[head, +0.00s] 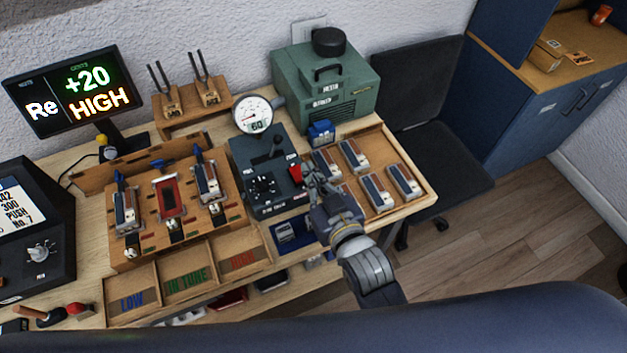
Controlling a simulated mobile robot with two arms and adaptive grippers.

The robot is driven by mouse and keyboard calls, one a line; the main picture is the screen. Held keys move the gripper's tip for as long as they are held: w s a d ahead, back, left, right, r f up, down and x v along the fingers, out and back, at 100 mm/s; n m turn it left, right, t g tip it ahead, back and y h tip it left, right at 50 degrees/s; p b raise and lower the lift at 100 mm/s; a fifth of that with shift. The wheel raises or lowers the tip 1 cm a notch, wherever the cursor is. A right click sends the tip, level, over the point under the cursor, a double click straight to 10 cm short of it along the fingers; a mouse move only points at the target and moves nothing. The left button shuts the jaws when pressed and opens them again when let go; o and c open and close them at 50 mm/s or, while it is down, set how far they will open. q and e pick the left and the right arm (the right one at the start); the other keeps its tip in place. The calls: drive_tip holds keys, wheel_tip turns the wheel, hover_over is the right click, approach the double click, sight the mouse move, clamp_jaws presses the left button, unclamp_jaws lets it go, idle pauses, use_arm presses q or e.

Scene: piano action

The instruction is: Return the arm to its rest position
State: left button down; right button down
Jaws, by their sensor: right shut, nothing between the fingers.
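My right gripper (316,186) is shut and empty. Its arm comes up from the lower right. The fingertips are over the right part of the wooden workbench, close to a red switch (295,174) on the dark control box (262,205); I cannot tell whether they touch it. Behind and right of the gripper, a wooden tray (424,186) holds several metal-and-blue reed blocks (378,192). My left gripper is not in view.
A wooden fixture (120,252) with several blocks and blue clamps stands left of the control box. A monitor (74,92) reads "Re +20 HIGH". A dark chair (435,165) stands right; sorting bins (186,280) are in front.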

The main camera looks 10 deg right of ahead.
drive_tip(key=shift+s+d+r, duration=0.15)
drive_tip(key=shift+s+r, duration=0.1)
drive_tip(key=shift+s, duration=0.35)
